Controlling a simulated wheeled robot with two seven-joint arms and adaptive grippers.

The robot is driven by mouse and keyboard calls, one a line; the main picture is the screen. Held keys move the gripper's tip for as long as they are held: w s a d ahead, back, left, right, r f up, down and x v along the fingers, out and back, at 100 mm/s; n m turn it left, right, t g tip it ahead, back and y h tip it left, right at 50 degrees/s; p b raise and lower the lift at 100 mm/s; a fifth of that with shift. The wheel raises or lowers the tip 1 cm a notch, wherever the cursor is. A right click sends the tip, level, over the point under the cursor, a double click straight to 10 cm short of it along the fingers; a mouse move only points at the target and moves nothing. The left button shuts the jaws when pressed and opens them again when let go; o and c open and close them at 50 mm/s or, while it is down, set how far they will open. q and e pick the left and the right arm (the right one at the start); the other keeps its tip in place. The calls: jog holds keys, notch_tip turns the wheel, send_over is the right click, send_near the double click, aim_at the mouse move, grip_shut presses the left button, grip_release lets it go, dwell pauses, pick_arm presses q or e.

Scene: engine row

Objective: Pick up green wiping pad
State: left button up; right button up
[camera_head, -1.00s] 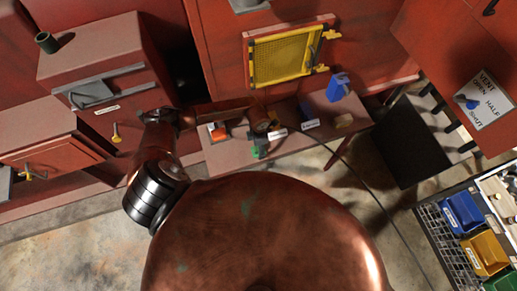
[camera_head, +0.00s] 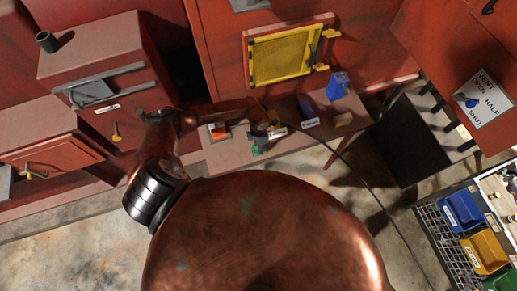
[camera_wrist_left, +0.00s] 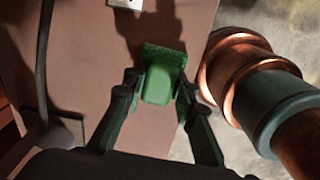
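The green wiping pad (camera_wrist_left: 160,80) lies on the reddish bench top in the left wrist view, a rounded block with a darker, rough green edge at its far side. My left gripper (camera_wrist_left: 160,88) is open, with its dark green fingers on either side of the pad. Whether either fingertip touches it I cannot tell. In the head view my left gripper (camera_head: 259,144) is low over the front of the bench, small and partly hidden by my arm. A green patch there may be pad or finger. My right gripper is not in view.
The narrow bench (camera_head: 225,157) also holds an orange-red item (camera_head: 219,131), a blue holder (camera_head: 338,86) and small labelled items. A yellow mesh panel (camera_head: 285,55) is behind it. A dark cable runs down from the bench. Coloured bins (camera_head: 462,211) stand at lower right.

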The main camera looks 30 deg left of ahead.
pick_arm(q)
jog(key=shift+s+f, duration=0.15)
jog(key=shift+f, duration=0.05)
grip_shut()
jog(key=shift+a+r, duration=0.1)
jog(key=shift+r, duration=0.2)
jog(key=shift+w+r+b, duration=0.2)
jog(key=shift+r+b, duration=0.65)
jog(key=shift+r, duration=0.3)
jog(key=s+d+r+b, duration=0.1)
jog(key=s+r+b, duration=0.2)
jog(key=s+r, duration=0.7)
jog(key=s, duration=0.4)
jog(key=shift+d+r, duration=0.15)
jog(key=shift+d, duration=0.2)
